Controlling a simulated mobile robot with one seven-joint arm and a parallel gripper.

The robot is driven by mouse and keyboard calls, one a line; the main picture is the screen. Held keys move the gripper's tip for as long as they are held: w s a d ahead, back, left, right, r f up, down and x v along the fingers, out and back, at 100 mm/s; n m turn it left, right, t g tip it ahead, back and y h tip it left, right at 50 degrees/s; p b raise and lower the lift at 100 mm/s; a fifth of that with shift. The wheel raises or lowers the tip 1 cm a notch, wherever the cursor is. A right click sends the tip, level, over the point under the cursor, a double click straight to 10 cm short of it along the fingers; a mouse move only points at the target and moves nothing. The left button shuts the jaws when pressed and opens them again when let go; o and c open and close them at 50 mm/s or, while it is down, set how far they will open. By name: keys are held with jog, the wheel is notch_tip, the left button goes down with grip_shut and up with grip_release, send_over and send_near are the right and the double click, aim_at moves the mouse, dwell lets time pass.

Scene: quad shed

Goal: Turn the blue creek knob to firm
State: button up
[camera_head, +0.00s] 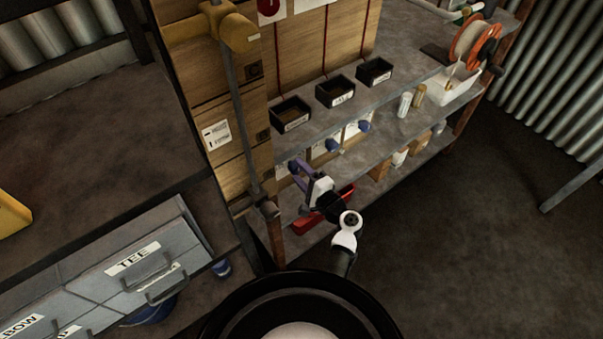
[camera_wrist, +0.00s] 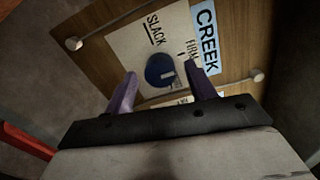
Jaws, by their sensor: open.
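The blue creek knob (camera_wrist: 157,69) is round and sits on a pale plate marked SLACK and FIRM, beside a light blue CREEK label (camera_wrist: 206,36). A short pale mark shows on the knob, right of its centre, on neither word. In the wrist view, my gripper (camera_wrist: 159,82) is open, with one purple finger on each side of the knob. Whether the fingers touch it I cannot tell. In the head view my gripper (camera_head: 298,176) is at the left end of the lower shelf, largely covering the knob there.
Two more blue knobs (camera_head: 333,145) (camera_head: 364,126) are along the shelf to the right. A red object (camera_head: 330,208) lies beneath my gripper. Black bins (camera_head: 335,91) stand on the upper shelf. A wooden post (camera_head: 258,205) is close on the left. Open floor lies right.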

jog(key=b+v, duration=0.2)
jog(key=v, duration=1.1)
jog(key=shift+s+d, duration=0.2)
jog(key=shift+s, duration=0.15)
jog(key=shift+f, duration=0.1)
